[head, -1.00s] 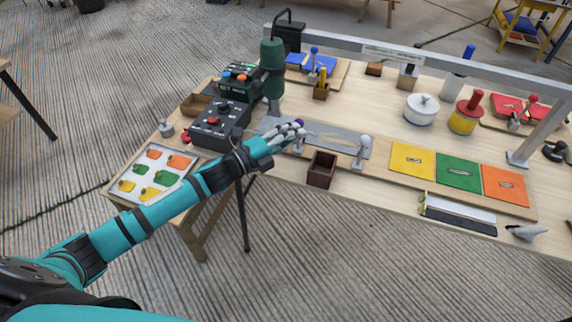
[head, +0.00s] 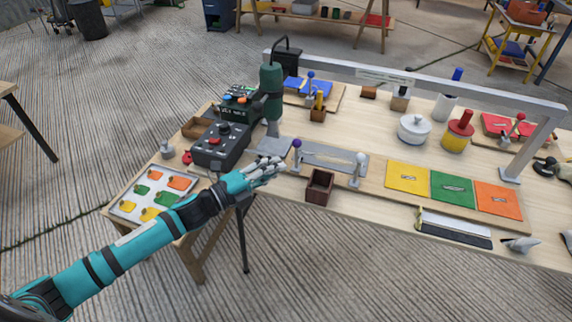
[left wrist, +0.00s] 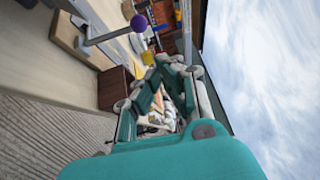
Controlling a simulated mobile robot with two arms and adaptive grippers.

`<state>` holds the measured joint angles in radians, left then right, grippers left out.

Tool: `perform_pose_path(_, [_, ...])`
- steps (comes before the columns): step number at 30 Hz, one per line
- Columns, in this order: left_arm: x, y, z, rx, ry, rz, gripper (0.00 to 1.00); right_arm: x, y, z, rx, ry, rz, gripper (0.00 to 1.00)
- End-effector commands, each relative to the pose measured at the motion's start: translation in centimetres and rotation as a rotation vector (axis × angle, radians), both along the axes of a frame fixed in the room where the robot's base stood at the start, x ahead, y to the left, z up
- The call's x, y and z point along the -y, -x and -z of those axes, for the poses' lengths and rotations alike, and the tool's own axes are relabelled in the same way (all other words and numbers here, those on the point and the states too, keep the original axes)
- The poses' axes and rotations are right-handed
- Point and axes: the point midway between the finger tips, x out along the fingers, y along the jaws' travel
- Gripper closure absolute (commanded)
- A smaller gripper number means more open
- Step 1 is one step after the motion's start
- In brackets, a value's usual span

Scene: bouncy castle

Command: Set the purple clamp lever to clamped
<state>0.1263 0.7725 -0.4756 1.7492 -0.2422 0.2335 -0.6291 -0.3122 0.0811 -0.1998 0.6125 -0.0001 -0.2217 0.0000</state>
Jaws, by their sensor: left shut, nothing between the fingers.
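The purple clamp lever (head: 297,145) stands roughly upright at the left end of a grey metal plate, with a purple ball on a pale stem. In the left wrist view its purple ball (left wrist: 138,22) and grey arm show at the upper left, apart from my fingers. My left gripper (head: 277,166) is shut and empty, just left of and below the lever in the head view. Its fingers (left wrist: 172,72) also show in the left wrist view. I cannot tell the clamp's exact state from the lever's pose. My right gripper is out of view.
A second lever with a white knob (head: 360,158) stands at the grey plate's right end. A dark open box (head: 319,187) sits at the table's front edge. A black control box (head: 221,145) and a green drill-like machine (head: 271,80) stand left and behind.

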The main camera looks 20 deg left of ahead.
Motion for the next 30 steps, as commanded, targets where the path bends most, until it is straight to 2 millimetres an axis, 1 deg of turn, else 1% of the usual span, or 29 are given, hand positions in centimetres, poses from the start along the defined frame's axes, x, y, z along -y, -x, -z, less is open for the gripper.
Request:
perform_pose_path(1, [-0.5,0.9,0.1,-0.002,-0.002,0.002,1.0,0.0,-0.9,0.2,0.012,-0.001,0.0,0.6])
perform_pose_path(3, [-1.3,1.9,0.0,-0.004,0.0,0.001,1.0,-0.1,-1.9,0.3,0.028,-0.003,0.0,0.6])
perform_pose_path(5, [-1.9,2.7,-0.2,-0.004,-0.002,0.002,1.0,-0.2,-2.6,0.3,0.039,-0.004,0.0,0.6])
perform_pose_path(7, [-2.5,3.4,-0.3,-0.003,0.0,0.002,1.0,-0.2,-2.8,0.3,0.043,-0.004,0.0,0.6])
perform_pose_path(10, [-3.0,4.0,-0.5,-0.001,0.0,0.002,1.0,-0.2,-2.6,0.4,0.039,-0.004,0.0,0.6])
perform_pose_path(19, [-3.3,4.4,-0.7,0.001,0.0,0.002,1.0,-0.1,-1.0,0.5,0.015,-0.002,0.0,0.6])
perform_pose_path(28, [-3.3,4.4,-0.7,0.0,0.001,0.001,1.0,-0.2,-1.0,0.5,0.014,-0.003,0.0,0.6])
perform_pose_path(30, [-3.6,4.2,-0.3,-0.011,0.007,-0.009,1.0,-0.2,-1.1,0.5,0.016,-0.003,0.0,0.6])
